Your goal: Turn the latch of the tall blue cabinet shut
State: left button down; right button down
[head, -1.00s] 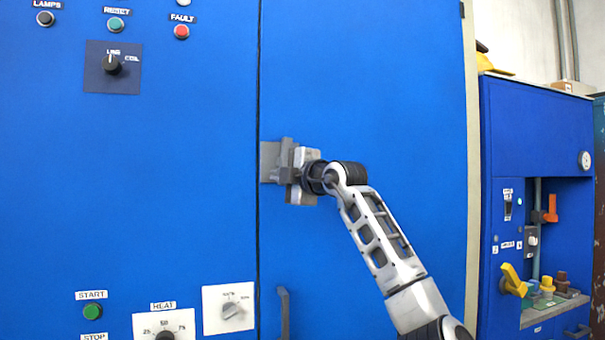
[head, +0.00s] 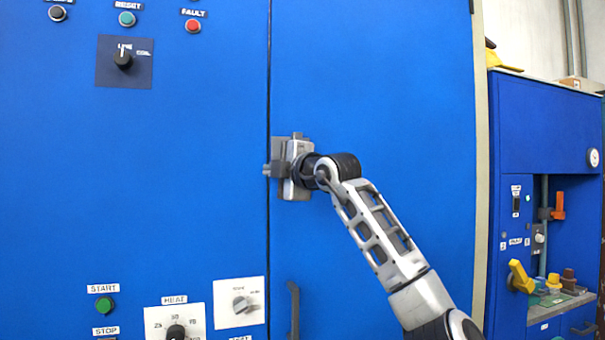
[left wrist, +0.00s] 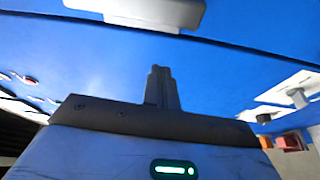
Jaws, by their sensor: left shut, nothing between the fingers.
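The tall blue cabinet (head: 390,90) fills most of the head view, with a dark vertical seam left of its right-hand door. A grey latch plate (head: 279,147) sits on that door beside the seam, largely covered by my gripper. My left gripper (head: 270,170) is in front of the latch, its dark fingers close to the seam. In the left wrist view its fingers (left wrist: 161,88) are shut with nothing between them, and a light grey piece, likely part of the latch (left wrist: 140,11), lies beyond them across the seam. I cannot tell the latch's angle or whether I touch it. My right gripper is not in view.
A dark door handle (head: 293,308) stands out below the latch. Knobs and buttons, including a white dial panel (head: 239,302), sit left of the seam. A smaller blue cabinet (head: 548,125) with levers stands at the right. The door right of my arm is clear.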

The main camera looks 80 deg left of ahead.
pick_arm(q)
jog(key=v, duration=0.9)
jog(key=shift+w+b, duration=0.4)
jog(key=shift+w, duration=0.05)
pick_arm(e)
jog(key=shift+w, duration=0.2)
pick_arm(q)
jog(key=shift+r, duration=0.1)
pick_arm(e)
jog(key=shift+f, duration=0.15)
